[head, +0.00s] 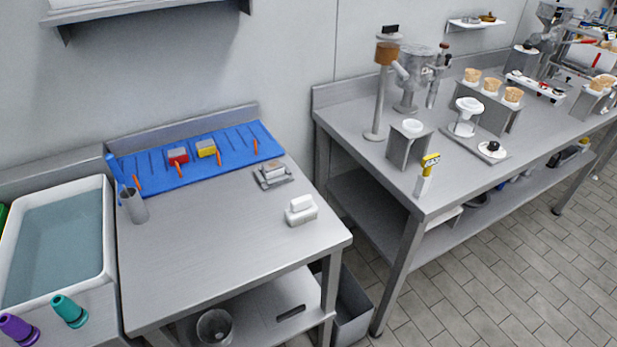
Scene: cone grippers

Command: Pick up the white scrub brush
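The white scrub brush (301,211) sits on the near right part of the steel table (215,235), close to its right edge. It looks like a white block with a raised handle on top. Nothing touches it from above, and the surface around it is clear. Neither of my grippers shows in the head view.
A small metal tray with a block (271,176) lies behind the brush. A blue mat (150,183) with red and yellow blocks runs along the back. A grey cup (135,207) stands at left, beside a water-filled basin (106,200). A second table (370,160) stands right across a gap.

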